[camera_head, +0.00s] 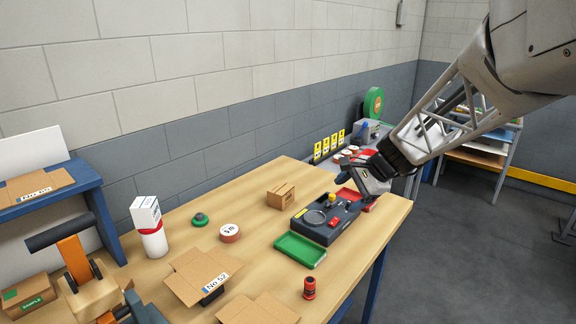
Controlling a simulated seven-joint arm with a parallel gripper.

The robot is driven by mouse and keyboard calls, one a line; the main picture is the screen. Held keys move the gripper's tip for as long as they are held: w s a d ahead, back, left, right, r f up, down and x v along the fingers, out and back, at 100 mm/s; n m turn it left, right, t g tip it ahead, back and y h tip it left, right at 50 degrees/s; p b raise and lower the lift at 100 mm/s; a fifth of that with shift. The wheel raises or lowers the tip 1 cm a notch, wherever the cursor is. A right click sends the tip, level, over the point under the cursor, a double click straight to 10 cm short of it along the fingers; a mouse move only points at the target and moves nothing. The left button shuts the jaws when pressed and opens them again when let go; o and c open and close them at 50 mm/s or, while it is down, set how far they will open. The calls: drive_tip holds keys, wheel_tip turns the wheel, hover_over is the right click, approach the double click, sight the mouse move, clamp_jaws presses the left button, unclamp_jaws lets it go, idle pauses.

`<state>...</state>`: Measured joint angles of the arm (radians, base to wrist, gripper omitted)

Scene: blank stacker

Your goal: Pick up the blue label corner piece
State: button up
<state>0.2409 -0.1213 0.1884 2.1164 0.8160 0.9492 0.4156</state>
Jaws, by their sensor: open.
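I cannot clearly make out a blue label corner piece. A flat cardboard piece (197,267) near the front of the wooden table bears a white label reading "No.52". My gripper (370,190) is at the far right end of the table, above the right end of a dark organizer tray (317,228) and beside a red tray (351,195). It is open. Its fingers are small in view and partly hide what lies beneath them. I see nothing held.
A green tray (301,249), red cylinder (309,288), small cardboard box (281,196), tape roll (230,233) and green knob (200,219) stand on the table.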

drive_tip(key=w+d+f+m+t, duration=0.2)
drive_tip(key=w+d+f+m, duration=0.3)
drive_tip(key=w+d, duration=0.3)
drive_tip(key=w+d+f+m+t, duration=0.3)
drive_tip(key=w+d+f+m, duration=0.2)
drive_tip(key=w+d, duration=0.4)
drive_tip(key=w+d+f+m+t+y, duration=0.1)
drive_tip(key=w+d+f+m+t, duration=0.1)
drive_tip(key=w+d+f+m, duration=0.4)
drive_tip(key=shift+w+d+f+t, duration=0.1)
drive_tip(key=shift+w+d, duration=0.3)
drive_tip(key=shift+w, duration=0.4)
drive_tip(key=shift+w+d+f+t, duration=0.15)
drive_tip(key=shift+w+d, duration=0.2)
drive_tip(key=shift+w, duration=0.5)
drive_tip(key=shift+w+d+f+t, duration=0.1)
drive_tip(key=shift+w+d, duration=0.3)
drive_tip(key=shift+w, duration=0.4)
drive_tip(key=shift+x, duration=1.3)
drive_tip(key=shift+a, duration=0.1)
drive_tip(key=shift+x, duration=2.6)
drive_tip(key=shift+c, duration=0.2)
drive_tip(key=c, duration=0.9)
